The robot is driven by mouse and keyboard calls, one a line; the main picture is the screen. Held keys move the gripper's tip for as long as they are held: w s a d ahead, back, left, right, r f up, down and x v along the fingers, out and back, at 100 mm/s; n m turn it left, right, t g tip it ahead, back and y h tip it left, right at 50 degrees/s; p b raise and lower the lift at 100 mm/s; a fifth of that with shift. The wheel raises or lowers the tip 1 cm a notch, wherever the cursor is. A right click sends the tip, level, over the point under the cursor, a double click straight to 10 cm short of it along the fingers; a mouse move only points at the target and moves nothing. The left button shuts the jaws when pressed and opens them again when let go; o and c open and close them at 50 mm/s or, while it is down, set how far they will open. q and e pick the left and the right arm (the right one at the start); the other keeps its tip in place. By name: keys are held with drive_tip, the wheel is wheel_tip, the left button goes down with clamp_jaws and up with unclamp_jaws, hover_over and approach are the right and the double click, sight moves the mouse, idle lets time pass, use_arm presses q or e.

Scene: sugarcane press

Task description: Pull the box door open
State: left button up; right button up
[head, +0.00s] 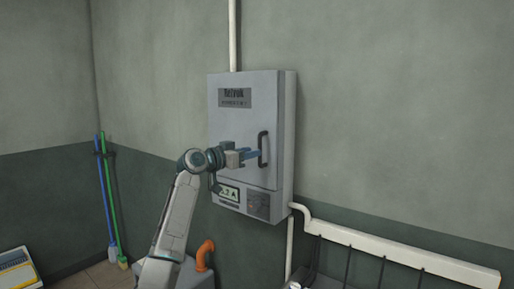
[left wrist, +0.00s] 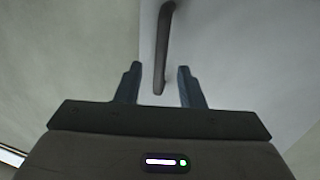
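A grey wall box (head: 284,140) hangs on the wall, and its door (head: 235,125) looks shut. A dark vertical handle (head: 263,149) is on the right side of the door. My left gripper (head: 257,155) reaches to the handle from the left. In the left wrist view the gripper (left wrist: 158,85) is open, and the lower end of the handle (left wrist: 163,50) lies between the two blue fingers with gaps on both sides. My right gripper is not in view.
A vertical conduit (head: 233,35) runs up from the box. A white pipe (head: 390,247) runs along the wall at the lower right. Blue and green poles (head: 109,200) lean in the left corner.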

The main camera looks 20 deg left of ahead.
use_arm(q)
drive_tip(key=shift+p+x, duration=0.35)
drive_tip(key=shift+x, duration=1.35)
clamp_jaws()
